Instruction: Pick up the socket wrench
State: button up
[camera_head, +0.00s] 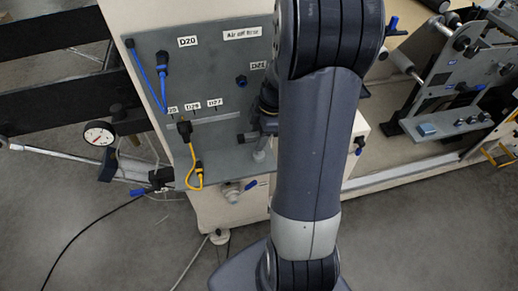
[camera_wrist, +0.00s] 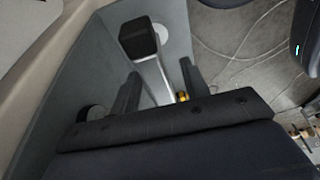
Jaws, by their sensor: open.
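A tool with a black square head and a silver shaft, which looks like the socket wrench (camera_wrist: 150,68), shows in the wrist view in front of a grey panel. My gripper (camera_wrist: 160,88) is open, with one dark finger on each side of the silver shaft. Whether either finger touches it I cannot tell. The shaft's lower end is hidden behind my gripper body. In the head view my arm covers most of this spot. Only dark parts of my gripper (camera_head: 260,130) show at the arm's left edge, by the panel.
The grey panel (camera_head: 215,75) carries labels, a blue cable (camera_head: 160,80) and a yellow cable (camera_head: 195,170). A round gauge (camera_head: 99,134) is at the left. A machine with rollers (camera_head: 450,75) stands at the right. Thin cables lie on the floor.

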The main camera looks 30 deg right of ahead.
jog(key=shift+a+f, duration=0.2)
jog(key=shift+f, duration=0.35)
grip_shut()
